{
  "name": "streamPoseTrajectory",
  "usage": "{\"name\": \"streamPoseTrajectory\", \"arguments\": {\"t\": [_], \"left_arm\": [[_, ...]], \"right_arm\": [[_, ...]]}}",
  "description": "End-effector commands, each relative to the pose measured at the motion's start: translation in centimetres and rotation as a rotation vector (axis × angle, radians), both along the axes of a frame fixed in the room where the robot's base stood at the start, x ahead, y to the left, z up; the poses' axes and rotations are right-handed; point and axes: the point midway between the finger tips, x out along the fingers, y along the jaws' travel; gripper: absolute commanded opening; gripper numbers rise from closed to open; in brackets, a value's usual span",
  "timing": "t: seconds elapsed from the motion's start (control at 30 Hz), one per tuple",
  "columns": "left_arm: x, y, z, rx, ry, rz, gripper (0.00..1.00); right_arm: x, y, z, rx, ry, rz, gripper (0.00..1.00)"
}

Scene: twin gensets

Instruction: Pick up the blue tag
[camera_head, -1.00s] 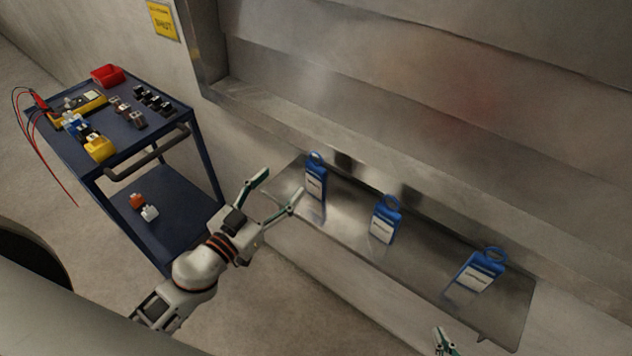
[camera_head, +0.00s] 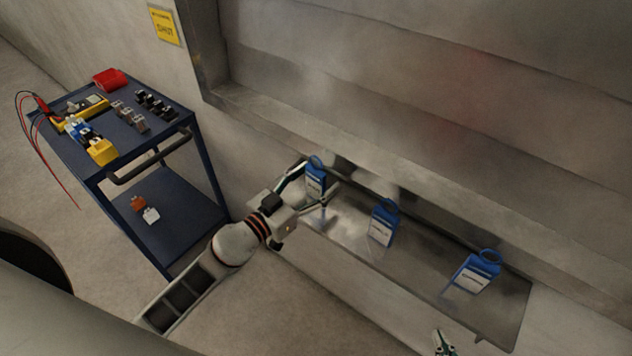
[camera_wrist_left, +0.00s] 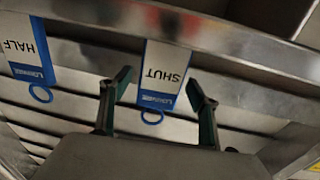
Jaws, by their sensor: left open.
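Three blue tags with white labels and ring tops stand along the metal shelf (camera_head: 410,262) in the head view: a left tag (camera_head: 316,180), a middle tag (camera_head: 382,224) and a right tag (camera_head: 476,271). My left gripper (camera_head: 318,180) is open, its fingers on either side of the left tag. In the left wrist view this tag, reading SHUT (camera_wrist_left: 163,75), shows between the open fingertips (camera_wrist_left: 160,85). A tag reading HALF (camera_wrist_left: 30,50) is to its left there. I cannot tell whether the fingers touch the tag. My right gripper (camera_head: 443,343) shows only partly at the bottom edge.
A blue cart (camera_head: 115,150) stands at the left with a red bin (camera_head: 109,79), a yellow meter (camera_head: 82,108) and several small parts on top. A metal wall rises behind the shelf. A yellow sign (camera_head: 164,25) hangs at the top left.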

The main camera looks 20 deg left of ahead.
Motion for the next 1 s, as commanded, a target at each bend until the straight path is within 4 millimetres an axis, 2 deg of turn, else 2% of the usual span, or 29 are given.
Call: {"name": "streamPoseTrajectory", "arguments": {"t": [0.27,0.4,0.43,0.77,1.0], "left_arm": [[0.2,-0.2,-0.1,0.000,0.001,0.000,0.61],[0.2,-0.1,-0.1,0.000,0.001,0.000,0.25],[0.2,-0.1,-0.1,0.000,0.001,0.000,0.22],[0.2,-0.1,0.0,-0.001,0.000,0.000,0.19],[0.3,-0.1,1.2,-0.002,0.000,0.000,0.19]], "right_arm": [[0.0,0.0,0.0,0.000,0.000,0.000,0.00],[0.0,0.0,0.0,0.000,0.000,0.000,0.00],[0.0,0.0,0.0,0.000,0.000,0.000,0.00],[0.0,0.0,0.1,0.000,0.000,0.000,0.00],[0.1,0.0,1.2,0.000,-0.003,0.001,0.00]]}}
